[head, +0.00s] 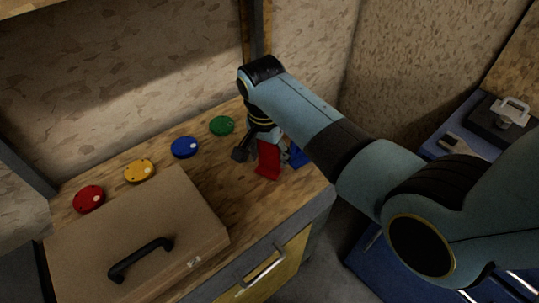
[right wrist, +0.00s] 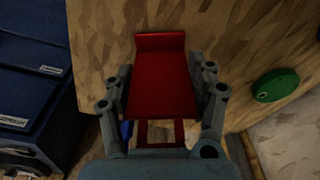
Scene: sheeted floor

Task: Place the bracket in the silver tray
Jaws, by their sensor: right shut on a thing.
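The red bracket (head: 268,161), an L-shaped piece with a flat plate and a bent lip, is at the right part of the wooden worktop. My right gripper (head: 258,150) reaches down from the right and is shut on it. In the right wrist view the bracket (right wrist: 160,80) sits between the two fingers of the gripper (right wrist: 160,95). Whether it touches the worktop is hard to tell. I cannot make out a silver tray in either view. My left gripper is not in view.
Red (head: 89,199), yellow (head: 140,170), blue (head: 185,147) and green (head: 222,125) discs line the back of the worktop (head: 240,185). A tan case (head: 140,235) with a black handle fills the front left. A blue item (head: 298,157) lies beside the bracket. Blue cabinet (head: 375,255) at right.

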